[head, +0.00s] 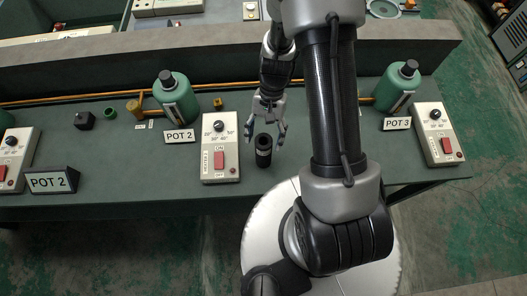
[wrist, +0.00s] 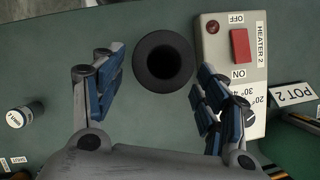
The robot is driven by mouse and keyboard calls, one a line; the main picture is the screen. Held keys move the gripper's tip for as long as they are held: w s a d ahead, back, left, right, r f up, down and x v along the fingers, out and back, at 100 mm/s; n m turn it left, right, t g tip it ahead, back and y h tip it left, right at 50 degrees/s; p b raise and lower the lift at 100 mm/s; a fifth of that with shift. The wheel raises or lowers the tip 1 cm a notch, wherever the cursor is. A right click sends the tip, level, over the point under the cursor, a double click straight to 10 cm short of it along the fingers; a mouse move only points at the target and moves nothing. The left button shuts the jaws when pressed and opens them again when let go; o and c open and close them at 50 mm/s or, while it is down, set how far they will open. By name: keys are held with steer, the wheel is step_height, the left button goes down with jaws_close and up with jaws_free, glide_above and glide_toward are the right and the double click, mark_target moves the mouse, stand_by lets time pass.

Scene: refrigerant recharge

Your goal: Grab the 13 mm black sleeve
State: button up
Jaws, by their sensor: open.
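The black sleeve (head: 263,157) stands upright on the green bench, just right of the heater box, with a pale label band on its side. In the wrist view I look down on its round open top (wrist: 163,62). My gripper (head: 265,128) is open and empty, pointing down close to the sleeve. In the wrist view the fingers (wrist: 160,82) are spread to either side, with the sleeve ahead of and between the blue pads. I see no contact with it. The size marking cannot be read.
The heater box (head: 220,160) with a red switch stands close beside the sleeve and shows near the right finger in the wrist view (wrist: 232,50). A green bottle (head: 176,98) and the POT 2 sign (head: 180,136) are to its left.

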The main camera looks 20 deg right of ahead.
steer(key=shift+d+b+x, duration=0.2)
steer(key=shift+b+x, duration=0.55)
steer(key=shift+x, duration=2.2)
steer(key=shift+f, duration=0.1)
steer(key=shift+c, duration=0.2)
steer(key=c, duration=1.1)
